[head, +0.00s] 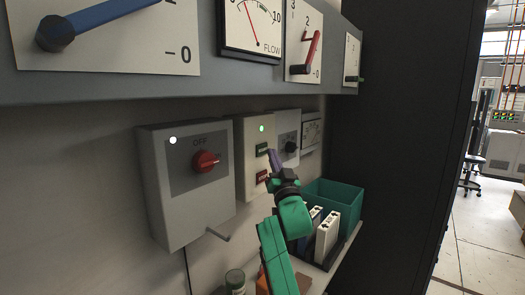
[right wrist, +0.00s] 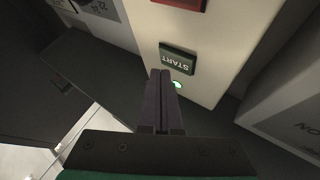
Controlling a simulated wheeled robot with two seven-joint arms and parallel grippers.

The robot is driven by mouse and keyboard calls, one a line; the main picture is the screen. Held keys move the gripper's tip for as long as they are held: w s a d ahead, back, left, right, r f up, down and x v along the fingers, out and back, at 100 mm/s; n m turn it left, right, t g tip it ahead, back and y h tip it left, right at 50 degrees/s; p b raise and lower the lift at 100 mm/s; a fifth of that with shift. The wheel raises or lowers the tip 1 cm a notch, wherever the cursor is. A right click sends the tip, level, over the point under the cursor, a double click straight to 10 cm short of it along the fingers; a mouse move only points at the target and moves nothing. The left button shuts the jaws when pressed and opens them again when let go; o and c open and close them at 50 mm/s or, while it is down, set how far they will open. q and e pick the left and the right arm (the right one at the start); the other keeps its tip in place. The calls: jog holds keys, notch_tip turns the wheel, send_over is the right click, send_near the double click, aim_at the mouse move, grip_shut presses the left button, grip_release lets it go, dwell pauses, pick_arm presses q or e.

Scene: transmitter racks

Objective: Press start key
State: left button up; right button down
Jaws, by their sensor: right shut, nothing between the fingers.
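The start key is a small dark green key (head: 262,149) on the front of a light control box (head: 249,130). In the right wrist view the green key (right wrist: 178,61) reads START and appears upside down. A lit green lamp (head: 261,128) sits above it, also visible beside my fingertips in the wrist view (right wrist: 178,84). A red key (head: 262,177) sits below it. My right gripper (head: 272,155) is shut and empty, its dark fingertips close to the green key. In the wrist view the fingertips (right wrist: 160,73) lie just beside the key; I cannot tell whether they touch. My left gripper is not visible.
A grey box with a red OFF knob (head: 206,161) stands left of the control box, and a box with a black knob (head: 290,146) right of it. A shelf panel with gauges (head: 250,25) overhangs them. A teal bin (head: 340,196) and white-topped blocks (head: 328,236) are below.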

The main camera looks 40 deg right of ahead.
jog(key=s, duration=0.2)
jog(key=s+d+p, duration=0.1)
jog(key=s, duration=0.1)
jog(key=shift+s+d, duration=0.15)
jog(key=shift+s, duration=0.1)
dwell(0.7)
